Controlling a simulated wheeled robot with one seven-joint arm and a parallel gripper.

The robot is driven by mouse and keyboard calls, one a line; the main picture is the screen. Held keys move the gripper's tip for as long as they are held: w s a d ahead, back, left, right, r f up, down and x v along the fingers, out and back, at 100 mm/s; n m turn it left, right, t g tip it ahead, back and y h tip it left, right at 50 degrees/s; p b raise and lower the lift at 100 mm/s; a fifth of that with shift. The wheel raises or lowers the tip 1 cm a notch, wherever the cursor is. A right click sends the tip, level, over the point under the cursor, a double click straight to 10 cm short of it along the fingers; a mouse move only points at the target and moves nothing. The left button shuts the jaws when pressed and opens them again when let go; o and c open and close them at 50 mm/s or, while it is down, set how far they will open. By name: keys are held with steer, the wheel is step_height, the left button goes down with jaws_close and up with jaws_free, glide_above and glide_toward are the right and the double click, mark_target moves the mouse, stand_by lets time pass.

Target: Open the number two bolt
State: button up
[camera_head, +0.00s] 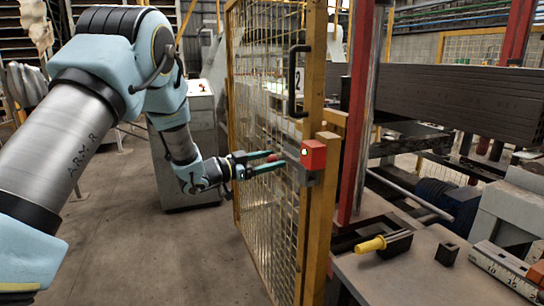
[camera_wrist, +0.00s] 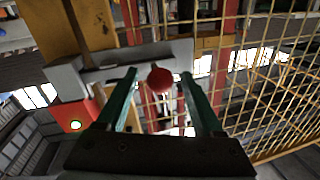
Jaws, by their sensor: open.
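The bolt shows as a red ball knob (camera_head: 271,157) beside a grey metal latch (camera_head: 297,173) on the yellow mesh gate (camera_head: 265,120), at the post edge. A partly hidden number 2 plate (camera_head: 298,78) is higher on the gate. My gripper (camera_head: 277,161) is open, reaching in from the left at the knob. In the wrist view, its green fingers (camera_wrist: 158,76) stand on either side of the red knob (camera_wrist: 160,80), near their tips. Gaps show beside the knob, and contact cannot be told. The grey latch (camera_wrist: 110,68) lies just beyond.
A red box (camera_head: 313,154) with a small light sits on the post beside the latch. A black handle (camera_head: 297,80) stands out above. At right, a table (camera_head: 395,280) holds a yellow-handled tool (camera_head: 370,244), a small dark block and a ruler. Floor left of the gate is clear.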

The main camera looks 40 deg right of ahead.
steer(key=shift+s+d, duration=0.1)
steer(key=shift+d, duration=0.25)
steer(key=shift+c, duration=0.2)
jaws_close()
stand_by(1.0)
